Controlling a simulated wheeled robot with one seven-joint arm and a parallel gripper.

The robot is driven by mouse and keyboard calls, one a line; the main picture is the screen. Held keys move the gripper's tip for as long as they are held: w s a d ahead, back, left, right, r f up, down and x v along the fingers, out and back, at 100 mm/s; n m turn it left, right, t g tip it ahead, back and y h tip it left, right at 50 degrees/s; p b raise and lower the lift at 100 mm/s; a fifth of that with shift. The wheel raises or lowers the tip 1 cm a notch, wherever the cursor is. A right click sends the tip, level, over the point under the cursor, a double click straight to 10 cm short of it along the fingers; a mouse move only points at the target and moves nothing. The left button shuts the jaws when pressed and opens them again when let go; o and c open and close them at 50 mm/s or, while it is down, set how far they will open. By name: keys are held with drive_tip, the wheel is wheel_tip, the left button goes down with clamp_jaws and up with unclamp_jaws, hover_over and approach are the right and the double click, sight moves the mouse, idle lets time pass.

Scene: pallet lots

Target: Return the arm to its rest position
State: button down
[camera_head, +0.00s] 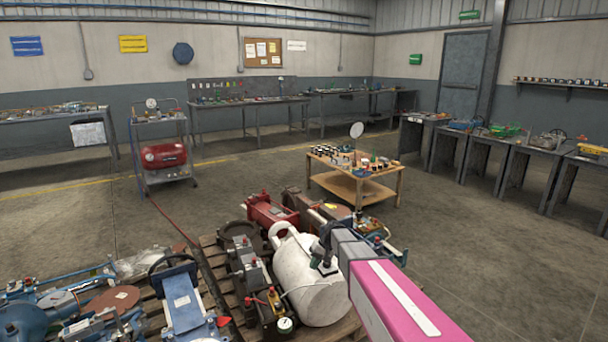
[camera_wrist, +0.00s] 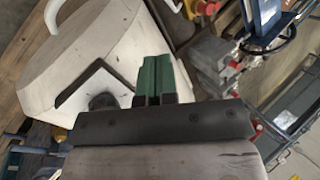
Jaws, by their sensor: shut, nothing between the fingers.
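My arm comes in from the lower right of the head view as a pink link with a white stripe and a grey section. My gripper (camera_head: 319,263) is at its far end, over the white cylindrical tank (camera_head: 290,262) on the pallet. In the wrist view my gripper (camera_wrist: 153,76) shows two green fingers closed together with nothing between them. The white tank (camera_wrist: 120,28) lies behind the fingers, with a dark round fitting on a pale bracket (camera_wrist: 101,88) beside them. I cannot tell whether the fingertips touch the tank.
Pumps and valves crowd the wooden pallet (camera_head: 213,262) around the tank. Blue machine parts (camera_head: 183,298) lie at lower left. A wooden table (camera_head: 337,183) with small items stands beyond. A cart with a red tank (camera_head: 165,155) is at left. The floor at right is clear.

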drive_tip(key=s+d+r+h, duration=0.2)
drive_tip(key=s+d, duration=0.3)
drive_tip(key=s, duration=0.3)
drive_tip(key=s+d+r+m+t+h, duration=0.1)
drive_tip(key=s+d+r+h, duration=0.1)
drive_tip(key=s+d, duration=0.3)
drive_tip(key=s+d+r+t+h, duration=0.1)
drive_tip(key=s+d, duration=0.4)
drive_tip(key=s, duration=0.7)
drive_tip(key=shift+s+r+m+h, duration=0.25)
drive_tip(key=shift+r+m+h, duration=0.15)
drive_tip(key=shift+r, duration=0.3)
